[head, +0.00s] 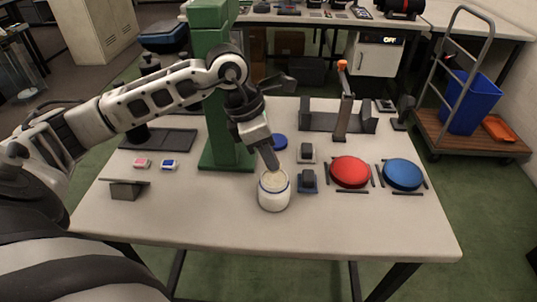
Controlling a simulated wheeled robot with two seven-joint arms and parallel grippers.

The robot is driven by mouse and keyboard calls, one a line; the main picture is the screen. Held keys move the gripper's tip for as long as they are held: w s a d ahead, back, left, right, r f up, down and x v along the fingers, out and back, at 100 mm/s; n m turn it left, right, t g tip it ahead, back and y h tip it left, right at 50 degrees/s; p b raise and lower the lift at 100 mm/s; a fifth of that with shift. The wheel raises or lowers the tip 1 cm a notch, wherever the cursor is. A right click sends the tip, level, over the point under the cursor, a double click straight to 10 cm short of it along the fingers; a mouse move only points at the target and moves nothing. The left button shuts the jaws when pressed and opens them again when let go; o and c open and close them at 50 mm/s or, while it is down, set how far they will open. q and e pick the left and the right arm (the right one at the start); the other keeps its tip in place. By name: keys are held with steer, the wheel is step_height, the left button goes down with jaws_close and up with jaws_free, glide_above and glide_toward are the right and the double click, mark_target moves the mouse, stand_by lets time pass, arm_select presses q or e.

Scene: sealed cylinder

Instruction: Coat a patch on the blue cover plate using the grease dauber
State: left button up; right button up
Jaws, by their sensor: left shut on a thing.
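The blue cover plate (402,174) is a round disc lying flat at the right of the table, between dark bars. An open white jar (273,197) with a blue band and pale contents stands near the front middle. My left gripper (270,160) points down at the jar's mouth. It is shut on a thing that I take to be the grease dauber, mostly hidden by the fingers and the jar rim. I cannot tell how deep its tip is. My right gripper is not in view.
A red disc (350,171) lies left of the blue plate. A green column (212,100) rises behind the jar. A blue disc (279,142) lies behind the jar. An orange-topped upright lever (343,100) stands at the back. The table's front strip (340,225) is clear.

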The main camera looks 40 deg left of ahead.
arm_select(q)
steer(key=shift+r+p, duration=1.15)
steer(key=shift+r, duration=0.95)
